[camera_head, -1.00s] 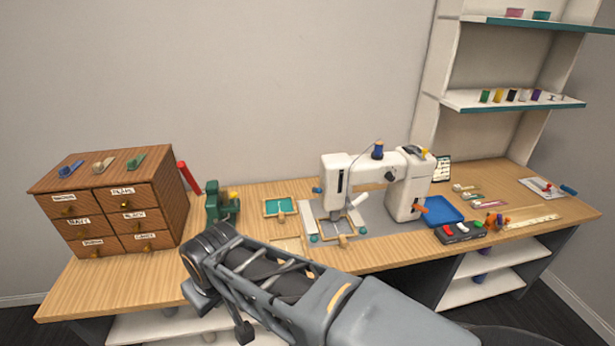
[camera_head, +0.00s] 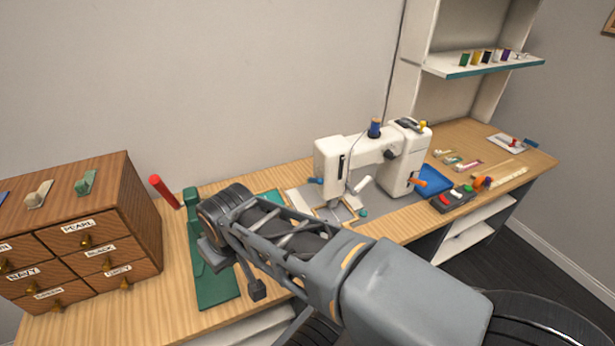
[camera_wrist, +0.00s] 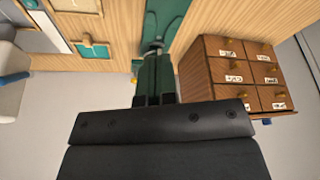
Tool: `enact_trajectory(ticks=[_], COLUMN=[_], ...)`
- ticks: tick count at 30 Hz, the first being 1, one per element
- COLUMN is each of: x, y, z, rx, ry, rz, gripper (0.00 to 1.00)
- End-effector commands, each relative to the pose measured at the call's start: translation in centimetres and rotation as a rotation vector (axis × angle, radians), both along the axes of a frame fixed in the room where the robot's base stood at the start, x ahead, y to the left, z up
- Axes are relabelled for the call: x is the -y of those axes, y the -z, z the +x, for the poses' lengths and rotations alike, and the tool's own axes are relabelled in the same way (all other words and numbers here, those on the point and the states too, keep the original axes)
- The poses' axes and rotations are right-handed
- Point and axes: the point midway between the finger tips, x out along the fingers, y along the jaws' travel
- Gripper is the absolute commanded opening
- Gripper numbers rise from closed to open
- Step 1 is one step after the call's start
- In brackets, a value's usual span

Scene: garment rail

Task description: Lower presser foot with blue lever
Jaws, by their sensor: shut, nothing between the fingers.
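The white sewing machine (camera_head: 330,155) stands on the bench right of centre in the head view. Its blue lever (camera_head: 316,181) sticks out on the left side of its head. The presser foot area under the head is too small to make out. In the wrist view, part of the white machine (camera_wrist: 12,98) shows at the left edge, with a blue piece (camera_wrist: 12,78) that looks like the lever. My gripper (camera_wrist: 153,62) is shut and empty, well to the side of the machine. In the head view my arm hides its fingertips.
A green press (camera_head: 212,282) stands on the bench near my gripper and also shows in the wrist view (camera_wrist: 165,22). A wooden drawer cabinet (camera_head: 140,232) is at left. A blue tray (camera_head: 434,179) lies right of the machine.

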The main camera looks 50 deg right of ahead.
Motion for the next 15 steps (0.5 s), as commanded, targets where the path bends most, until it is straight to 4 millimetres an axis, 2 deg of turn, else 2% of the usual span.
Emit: enact_trajectory(ticks=[4,8,11,15], x=[0.8,3.2,6.2,11.1], y=[-0.5,-1.6,-2.5,-3.0], z=[0.9,3.3,6.2,10.4], rx=[-0.039,-0.137,-0.228,-0.324], ry=[0.055,0.212,0.405,0.72], rz=[-0.015,-0.067,-0.147,-0.307], gripper=[0.0,0.0,0.0,0.0])
